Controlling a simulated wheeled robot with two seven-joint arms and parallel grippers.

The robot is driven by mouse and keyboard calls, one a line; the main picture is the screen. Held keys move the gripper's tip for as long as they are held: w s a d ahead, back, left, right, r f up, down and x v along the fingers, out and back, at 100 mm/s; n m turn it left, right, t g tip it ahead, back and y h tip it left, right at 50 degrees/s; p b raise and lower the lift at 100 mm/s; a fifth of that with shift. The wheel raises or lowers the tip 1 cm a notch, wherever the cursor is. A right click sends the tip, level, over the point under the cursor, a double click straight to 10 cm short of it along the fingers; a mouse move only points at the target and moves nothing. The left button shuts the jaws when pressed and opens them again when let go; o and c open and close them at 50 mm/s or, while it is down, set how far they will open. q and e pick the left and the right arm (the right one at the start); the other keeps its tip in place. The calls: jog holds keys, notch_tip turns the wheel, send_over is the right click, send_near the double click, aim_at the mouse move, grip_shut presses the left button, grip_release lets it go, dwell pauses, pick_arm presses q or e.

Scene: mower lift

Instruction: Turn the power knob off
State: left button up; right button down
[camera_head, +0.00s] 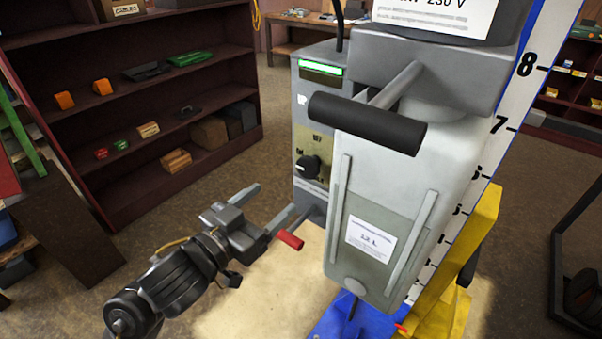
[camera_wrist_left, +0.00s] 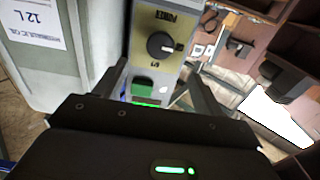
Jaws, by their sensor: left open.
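The power knob (camera_head: 308,166) is a round black dial on a yellowish plate on the grey control box (camera_head: 311,200). In the left wrist view the knob (camera_wrist_left: 160,45) faces me, with a pale mark on its right side; small labels around it are hard to read. My left gripper (camera_head: 275,198) is open and empty, in front of and below the knob in the head view. Its two fingers (camera_wrist_left: 157,72) spread to either side of the box's face in the wrist view, apart from the knob. My right gripper is not in view.
A large grey housing with a black handle (camera_head: 367,123) stands right of the knob. A red-tipped lever (camera_head: 290,239) sticks out just below my left gripper. A green button (camera_wrist_left: 142,87) shows in the wrist view. Dark red shelves (camera_head: 160,110) stand at left; floor between is clear.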

aim_at(305, 171)
pick_arm(q)
jog(key=b+x, duration=0.1)
jog(key=x, duration=0.8)
jog(key=shift+w+d, duration=0.15)
jog(key=shift+w, duration=0.05)
jog(key=shift+w+d, duration=0.3)
jog(key=shift+w, duration=0.2)
jog(key=shift+c, duration=0.9)
jog(key=c, duration=0.8)
